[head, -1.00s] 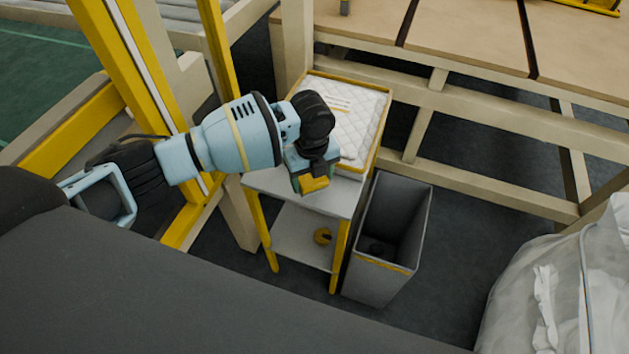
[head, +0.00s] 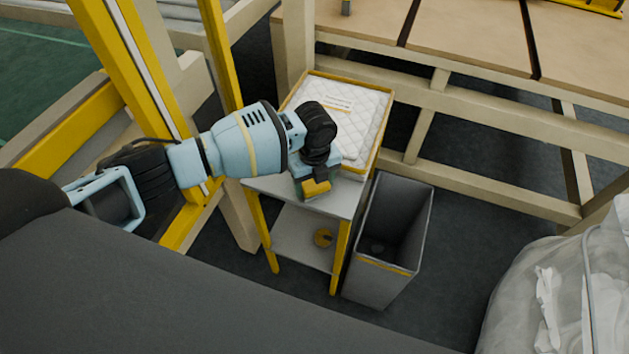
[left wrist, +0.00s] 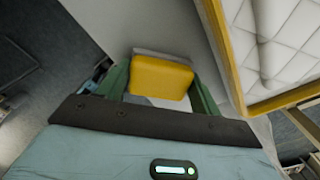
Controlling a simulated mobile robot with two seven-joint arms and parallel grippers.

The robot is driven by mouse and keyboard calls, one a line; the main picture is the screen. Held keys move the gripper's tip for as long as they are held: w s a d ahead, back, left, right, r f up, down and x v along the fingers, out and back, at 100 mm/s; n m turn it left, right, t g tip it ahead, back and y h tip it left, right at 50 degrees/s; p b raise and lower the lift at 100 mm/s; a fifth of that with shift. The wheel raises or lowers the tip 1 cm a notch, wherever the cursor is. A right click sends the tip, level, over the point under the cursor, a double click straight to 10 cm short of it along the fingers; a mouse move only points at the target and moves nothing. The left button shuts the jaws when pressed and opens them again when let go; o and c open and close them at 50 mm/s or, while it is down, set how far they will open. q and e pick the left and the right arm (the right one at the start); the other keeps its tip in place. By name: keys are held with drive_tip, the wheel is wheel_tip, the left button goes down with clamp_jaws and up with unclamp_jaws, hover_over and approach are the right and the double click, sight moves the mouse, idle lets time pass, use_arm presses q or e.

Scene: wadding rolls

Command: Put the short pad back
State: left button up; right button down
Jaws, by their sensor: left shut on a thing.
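My left gripper (head: 312,176) is shut on a yellow block (left wrist: 162,78) with a pale grey edge. The block sits between the green fingers in the left wrist view, and its yellow face also shows in the head view (head: 317,188). The gripper is over the front part of a small stand's grey top (head: 345,201). I cannot tell whether the block touches that top. A white quilted pad (head: 358,119) with a printed label lies in a yellow-rimmed tray (head: 378,150) just behind the gripper. I cannot tell which thing is the short pad. My right gripper is out of view.
A tall open grey bin (head: 383,282) stands right of the stand. Yellow posts (head: 130,70) rise at left. A wooden workbench (head: 470,38) is behind, and a clear plastic bag (head: 550,290) is at right.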

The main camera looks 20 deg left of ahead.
use_arm(q)
drive_tip(key=o, duration=1)
drive_tip(key=shift+f, duration=0.1)
wheel_tip(320, 180, up, 12)
drive_tip(key=shift+r+p, duration=0.15)
drive_tip(key=shift+p, duration=0.5)
drive_tip(key=shift+s, duration=0.1)
